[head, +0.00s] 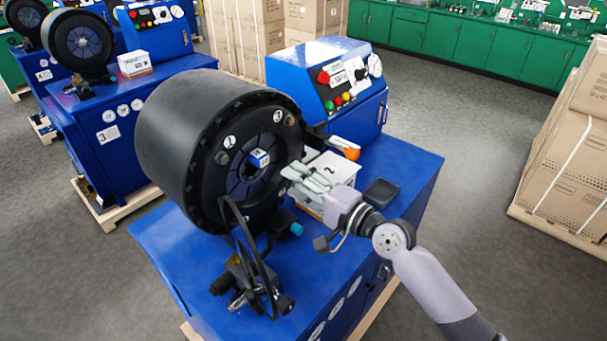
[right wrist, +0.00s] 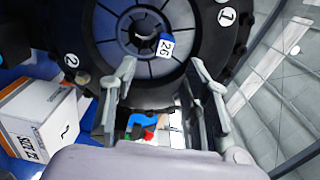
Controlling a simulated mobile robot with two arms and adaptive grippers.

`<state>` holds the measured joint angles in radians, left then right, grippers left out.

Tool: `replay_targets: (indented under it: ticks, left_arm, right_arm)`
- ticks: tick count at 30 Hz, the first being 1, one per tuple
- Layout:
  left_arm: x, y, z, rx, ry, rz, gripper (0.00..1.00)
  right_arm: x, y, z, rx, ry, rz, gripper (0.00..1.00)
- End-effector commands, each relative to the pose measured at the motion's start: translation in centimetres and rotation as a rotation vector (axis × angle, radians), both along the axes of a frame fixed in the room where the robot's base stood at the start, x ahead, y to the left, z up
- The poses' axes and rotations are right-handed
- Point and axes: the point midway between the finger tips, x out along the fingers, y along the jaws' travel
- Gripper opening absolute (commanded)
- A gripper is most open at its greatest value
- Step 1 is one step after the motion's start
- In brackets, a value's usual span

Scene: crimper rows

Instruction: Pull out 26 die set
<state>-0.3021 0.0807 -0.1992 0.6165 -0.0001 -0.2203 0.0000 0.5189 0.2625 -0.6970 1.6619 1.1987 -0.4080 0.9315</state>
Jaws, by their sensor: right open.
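The 26 die set is a ring of dark grey segments inside the black crimper head (head: 165,130). Its small label reading 26 (head: 260,158) stands at the ring's middle in the head view. In the right wrist view the label (right wrist: 165,48) is just beside the die set's round opening. My right gripper (head: 288,173) is open and empty in front of the head's face, a little right of the label. In the right wrist view its two fingers (right wrist: 163,72) point at the die ring, with the label between them. My left gripper is not in view.
A white box marked 2 (head: 341,168) stands on the blue machine table beside my right gripper. A blue control box (head: 320,80) is behind it. A black tray (head: 381,192) lies at right. A black hose and fittings (head: 262,270) are in front. More crimpers stand at left.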

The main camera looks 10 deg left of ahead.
Motion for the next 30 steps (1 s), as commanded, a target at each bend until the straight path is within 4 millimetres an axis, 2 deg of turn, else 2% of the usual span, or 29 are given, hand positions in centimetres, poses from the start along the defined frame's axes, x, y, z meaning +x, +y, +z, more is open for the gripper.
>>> replay_targets:
  ticks: [2,8,20,30]
  left_arm:
    - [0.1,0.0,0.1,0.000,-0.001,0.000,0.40]
    - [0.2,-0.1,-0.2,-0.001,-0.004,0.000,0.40]
    - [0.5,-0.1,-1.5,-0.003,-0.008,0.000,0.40]
    - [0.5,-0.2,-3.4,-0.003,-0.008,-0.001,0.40]
  right_arm:
    - [0.3,0.2,0.7,0.022,0.009,0.001,0.43]
    - [1.0,1.2,0.7,0.028,0.013,0.002,0.43]
    - [3.6,5.2,0.5,0.024,0.009,0.002,0.43]
    - [5.7,8.2,0.4,0.024,0.009,0.000,0.43]
